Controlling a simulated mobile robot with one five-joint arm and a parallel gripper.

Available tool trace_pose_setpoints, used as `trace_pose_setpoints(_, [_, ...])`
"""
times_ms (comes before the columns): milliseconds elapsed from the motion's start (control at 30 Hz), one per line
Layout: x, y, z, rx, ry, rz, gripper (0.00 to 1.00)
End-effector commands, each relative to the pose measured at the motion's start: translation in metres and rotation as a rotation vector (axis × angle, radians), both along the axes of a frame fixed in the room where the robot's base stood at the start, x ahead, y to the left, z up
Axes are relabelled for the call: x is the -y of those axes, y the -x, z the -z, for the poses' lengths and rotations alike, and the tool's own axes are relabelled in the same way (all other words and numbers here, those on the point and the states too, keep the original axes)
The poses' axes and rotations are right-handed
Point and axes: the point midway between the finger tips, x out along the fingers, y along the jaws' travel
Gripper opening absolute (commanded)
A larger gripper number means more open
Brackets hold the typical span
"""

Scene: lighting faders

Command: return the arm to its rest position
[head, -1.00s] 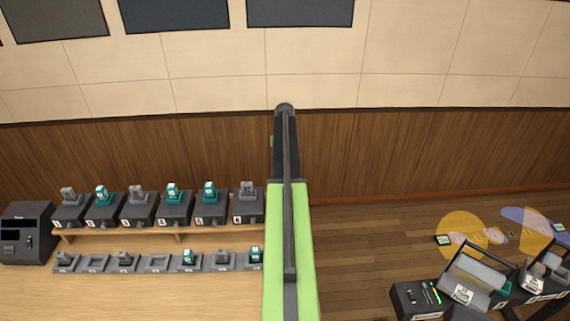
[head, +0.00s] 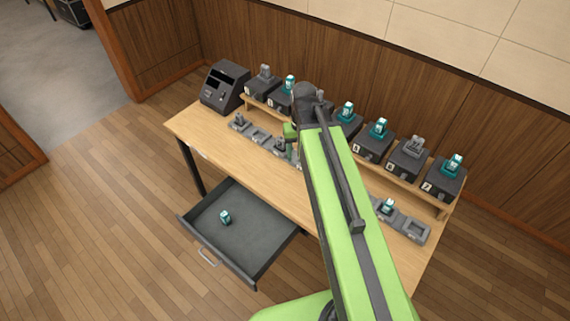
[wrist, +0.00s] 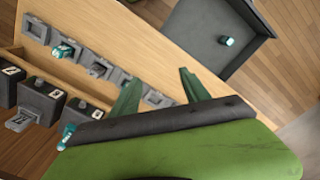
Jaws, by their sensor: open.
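My green arm (head: 345,205) reaches up from the bottom of the head view, over the wooden desk (head: 200,128). My gripper (wrist: 160,90) shows in the wrist view as two green fingers spread apart with nothing between them. In the head view the gripper is mostly hidden behind the dark arm end; a bit of green shows above the desk by the front row of holders. Whether the fingers touch anything there cannot be told.
Several dark boxes with teal or grey faders (head: 373,140) stand on a raised shelf. Low grey holders (head: 258,135) line the desk before them. An open drawer (head: 262,258) holds one teal fader (head: 225,217). The floor at left is clear.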

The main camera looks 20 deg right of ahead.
Motion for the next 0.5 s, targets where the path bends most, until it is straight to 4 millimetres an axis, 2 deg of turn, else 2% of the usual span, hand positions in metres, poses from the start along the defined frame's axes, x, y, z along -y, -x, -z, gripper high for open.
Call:
trace_pose_setpoints(33, [-0.03,0.018,0.0,0.0,0.001,-0.05,0.54])
trace_pose_setpoints(133, [-0.061,0.031,0.0,0.0,0.001,-0.104,0.54])
trace_pose_setpoints(233, [-0.07,0.034,0.0,0.0,0.001,-0.121,0.54])
trace_pose_setpoints(500, [-0.069,0.033,0.003,0.0,0.0,-0.119,0.54])
